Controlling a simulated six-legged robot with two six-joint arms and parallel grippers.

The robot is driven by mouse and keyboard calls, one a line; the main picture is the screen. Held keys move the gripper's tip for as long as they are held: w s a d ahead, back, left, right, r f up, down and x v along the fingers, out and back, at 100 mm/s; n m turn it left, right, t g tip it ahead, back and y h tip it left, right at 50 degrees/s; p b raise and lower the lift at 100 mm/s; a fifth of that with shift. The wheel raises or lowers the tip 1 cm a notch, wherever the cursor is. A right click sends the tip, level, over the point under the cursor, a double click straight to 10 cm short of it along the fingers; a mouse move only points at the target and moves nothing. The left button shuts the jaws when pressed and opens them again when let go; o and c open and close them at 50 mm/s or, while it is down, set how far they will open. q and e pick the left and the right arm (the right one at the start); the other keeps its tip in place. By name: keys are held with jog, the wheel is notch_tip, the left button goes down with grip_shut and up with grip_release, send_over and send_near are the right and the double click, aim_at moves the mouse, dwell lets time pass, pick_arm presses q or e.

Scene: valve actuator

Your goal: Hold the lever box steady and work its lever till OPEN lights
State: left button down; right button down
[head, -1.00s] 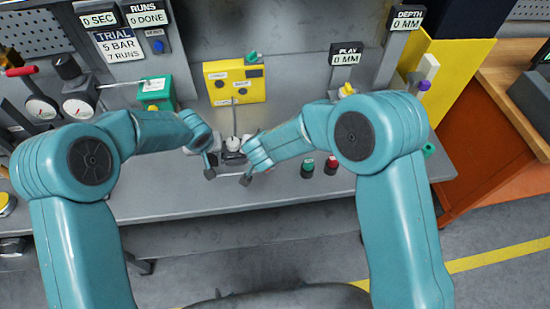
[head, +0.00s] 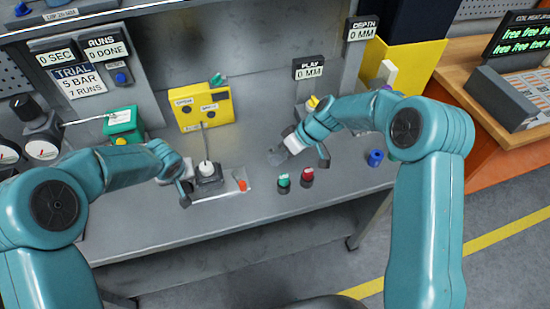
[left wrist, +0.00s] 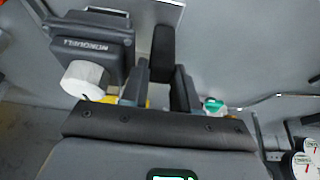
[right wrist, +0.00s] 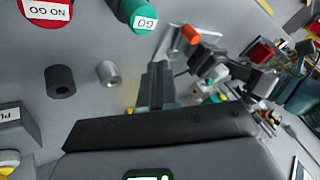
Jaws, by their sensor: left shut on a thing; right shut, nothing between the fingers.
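The lever box (head: 208,183) is a small dark box with a white knob on top, on the bench at the picture's middle left. In the left wrist view the dark box (left wrist: 95,42) and its white knob (left wrist: 85,80) show close up. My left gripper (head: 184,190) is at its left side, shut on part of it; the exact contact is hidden. An orange-tipped piece (head: 242,184) is just right of the box, and also shows in the right wrist view (right wrist: 190,33). My right gripper (head: 279,156) is shut and empty, apart and to the right.
A yellow box (head: 200,109) with labels stands behind; I see no clearly lit lamp on it. Green (head: 284,181) and red (head: 307,176) gauges stand on the bench before the right gripper. A blue ring (head: 375,158) lies further right. A green box (head: 122,124) stands back left.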

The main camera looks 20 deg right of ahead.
aim_at(239, 179)
jog(key=x, duration=0.7)
jog(key=shift+a, duration=0.2)
jog(key=shift+s+a, duration=0.3)
jog(key=shift+a, duration=0.25)
jog(key=shift+s+a, duration=0.3)
jog(key=shift+a, duration=0.25)
jog(key=shift+s+a, duration=0.2)
jog(key=shift+a, duration=0.25)
jog(key=shift+s+a, duration=0.5)
jog(key=shift+a, duration=0.4)
